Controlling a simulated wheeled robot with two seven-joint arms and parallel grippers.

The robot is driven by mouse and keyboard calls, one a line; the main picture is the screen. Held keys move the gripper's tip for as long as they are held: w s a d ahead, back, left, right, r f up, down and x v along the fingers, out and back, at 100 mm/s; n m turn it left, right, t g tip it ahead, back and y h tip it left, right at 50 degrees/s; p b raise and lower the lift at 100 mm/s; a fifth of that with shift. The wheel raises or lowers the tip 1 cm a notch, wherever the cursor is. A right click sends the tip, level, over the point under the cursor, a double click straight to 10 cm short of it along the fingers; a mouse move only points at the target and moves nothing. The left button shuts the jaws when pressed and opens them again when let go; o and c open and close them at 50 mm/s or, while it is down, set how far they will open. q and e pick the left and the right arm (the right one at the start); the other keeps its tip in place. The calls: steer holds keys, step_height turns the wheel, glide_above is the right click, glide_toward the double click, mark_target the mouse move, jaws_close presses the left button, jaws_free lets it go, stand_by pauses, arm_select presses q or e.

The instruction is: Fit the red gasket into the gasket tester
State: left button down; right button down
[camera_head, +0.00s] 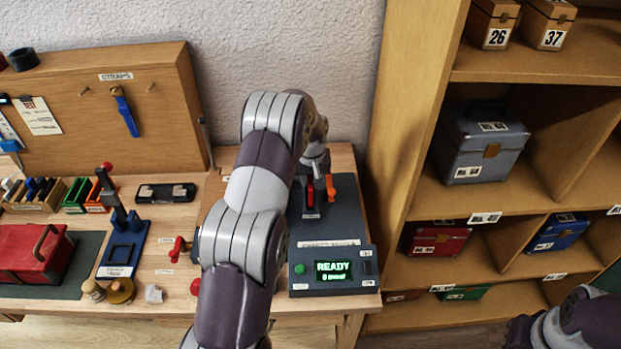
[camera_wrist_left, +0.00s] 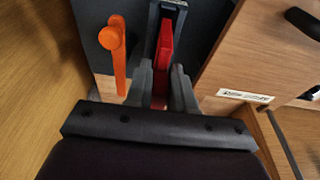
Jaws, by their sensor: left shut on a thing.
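The gasket tester (camera_head: 343,222) is a dark unit on the bench. Its front screen reads READY in green. The red gasket (camera_wrist_left: 167,40) is a thin upright red piece between my left gripper's fingers (camera_wrist_left: 161,85), and its far part lies in a dark slotted holder (camera_wrist_left: 180,8) on the tester. In the head view the red piece (camera_head: 310,194) shows below my left gripper (camera_head: 317,172), which is shut on it. How deep it sits in the slot I cannot tell. An orange lever (camera_wrist_left: 117,50) stands beside the holder, apart from the fingers.
My left arm hides part of the bench. A green button (camera_head: 299,269) is left of the screen. A blue-based press (camera_head: 124,246) and a red box (camera_head: 34,253) stand to the left. A wooden shelf (camera_head: 408,130) with cases borders the tester on the right.

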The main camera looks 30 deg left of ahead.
arm_select(q)
steer(key=shift+s+d+b+x, duration=0.1)
steer(key=shift+s+b+x, duration=0.1)
steer(key=shift+b+x, duration=0.7)
steer(key=shift+s+d+b+x, duration=0.15)
steer(key=shift+b+x, duration=0.4)
steer(key=shift+x, duration=0.65)
stand_by(1.1)
steer(key=shift+f, duration=0.1)
steer(key=c, duration=0.7)
jaws_free()
steer(key=shift+o, duration=0.2)
steer(key=shift+w+a+p+v, duration=0.2)
steer(key=shift+p+v, duration=0.65)
steer(key=shift+v, duration=0.4)
steer(key=shift+w+a+p+v, duration=0.1)
steer(key=shift+w+p+v, duration=0.15)
steer(key=shift+p+v, duration=0.85)
steer(key=shift+w+a+p+v, duration=0.15)
steer(key=shift+p+v, duration=0.5)
steer(key=shift+v, duration=0.75)
steer(key=shift+w, duration=0.1)
